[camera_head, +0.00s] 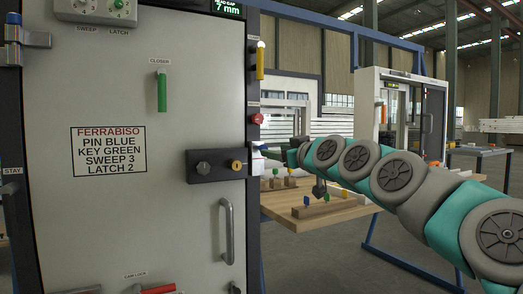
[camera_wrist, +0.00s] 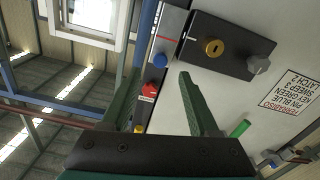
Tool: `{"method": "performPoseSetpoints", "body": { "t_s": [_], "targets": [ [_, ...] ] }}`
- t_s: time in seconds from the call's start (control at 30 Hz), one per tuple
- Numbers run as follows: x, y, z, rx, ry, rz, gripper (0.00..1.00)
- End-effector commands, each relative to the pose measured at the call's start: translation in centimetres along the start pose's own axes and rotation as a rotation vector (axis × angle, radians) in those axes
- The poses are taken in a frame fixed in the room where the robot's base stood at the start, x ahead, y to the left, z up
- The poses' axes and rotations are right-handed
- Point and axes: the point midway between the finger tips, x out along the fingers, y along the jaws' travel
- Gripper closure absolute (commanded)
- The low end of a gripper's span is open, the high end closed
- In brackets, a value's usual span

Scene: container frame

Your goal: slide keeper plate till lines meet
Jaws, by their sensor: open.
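The keeper plate (camera_wrist: 173,27) appears to be the light grey plate on the door frame, beside the black lock case (camera_wrist: 228,47); a thin red line crosses it. A blue knob (camera_wrist: 160,60) sits at its lower end in the wrist view. My gripper (camera_wrist: 160,74) is open, its two dark green fingers spread to either side of the blue knob in the picture; I cannot tell how far off the knob is.
A red knob (camera_head: 258,118) and a yellow handle (camera_head: 260,60) are on the frame above the lock. The door has a green closer handle (camera_head: 162,91), a pull handle (camera_head: 227,230) and an instruction label (camera_head: 108,151). A wooden table (camera_head: 320,217) with small parts stands behind, right.

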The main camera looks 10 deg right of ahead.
Motion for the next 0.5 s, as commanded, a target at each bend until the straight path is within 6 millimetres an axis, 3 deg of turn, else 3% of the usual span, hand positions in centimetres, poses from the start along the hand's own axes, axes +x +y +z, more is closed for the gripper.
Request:
{"method": "performPoseSetpoints", "body": {
  "t_s": [0.2,0.5],
  "targets": [
    [3.3,-0.2,0.1,-0.001,-0.004,-0.002,0.39],
    [5.9,-0.1,0.0,-0.001,-0.002,-0.001,0.39]
  ]
}}
